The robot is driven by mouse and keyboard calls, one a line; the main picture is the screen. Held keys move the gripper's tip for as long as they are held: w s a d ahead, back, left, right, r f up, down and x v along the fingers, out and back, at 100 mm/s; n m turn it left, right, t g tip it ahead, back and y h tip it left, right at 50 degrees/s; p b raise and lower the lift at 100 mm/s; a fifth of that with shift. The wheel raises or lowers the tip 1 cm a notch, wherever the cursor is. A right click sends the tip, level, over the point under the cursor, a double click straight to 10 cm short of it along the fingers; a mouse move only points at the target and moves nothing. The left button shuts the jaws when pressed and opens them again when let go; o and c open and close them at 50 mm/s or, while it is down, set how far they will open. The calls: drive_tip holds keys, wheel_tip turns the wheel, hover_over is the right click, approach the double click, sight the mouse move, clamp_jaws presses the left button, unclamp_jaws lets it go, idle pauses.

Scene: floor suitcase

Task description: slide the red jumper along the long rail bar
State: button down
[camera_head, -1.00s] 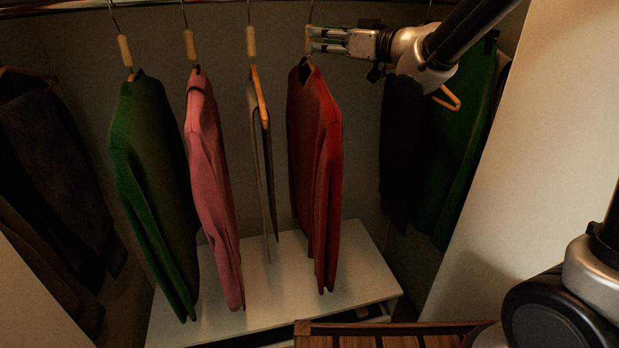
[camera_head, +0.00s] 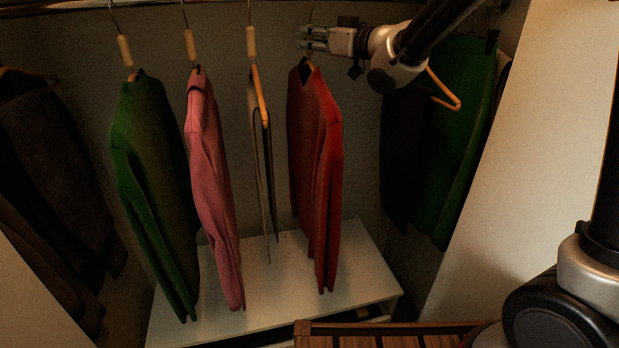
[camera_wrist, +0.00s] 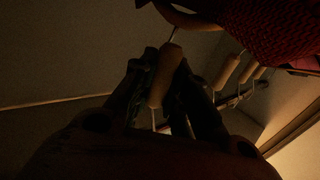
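The red jumper (camera_head: 316,140) hangs from the rail bar (camera_head: 60,6), right of the grey hanging piece. My gripper (camera_head: 312,39) is at the neck of its hanger, just above the collar, reaching in from the right. In the wrist view, the two dark fingers (camera_wrist: 166,88) lie close on either side of the pale wooden hanger handle (camera_wrist: 168,70) and look shut on it. Red cloth (camera_wrist: 275,30) shows at the upper right there. In the head view, the fingers hide most of this handle, and the bar above it is largely out of frame.
A pink jumper (camera_head: 210,170), a dark green jumper (camera_head: 150,180) and a grey hanging piece (camera_head: 262,150) hang to the left. Green clothing (camera_head: 462,140) and an empty-looking hanger end (camera_head: 445,95) are at the right. A white low unit (camera_head: 285,275) stands below.

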drive_tip(key=w+d, duration=0.3)
drive_tip(key=d, duration=0.8)
drive_tip(key=shift+w+d, duration=0.2)
drive_tip(key=shift+d, duration=0.05)
idle(0.7)
drive_tip(key=shift+d, duration=0.1)
drive_tip(key=shift+w+d, duration=0.25)
drive_tip(key=shift+d, duration=0.6)
drive_tip(key=shift+w+d, duration=0.25)
drive_tip(key=shift+d, duration=0.6)
drive_tip(key=shift+w+d, duration=0.25)
drive_tip(key=shift+d, duration=0.6)
drive_tip(key=c, duration=1.3)
unclamp_jaws()
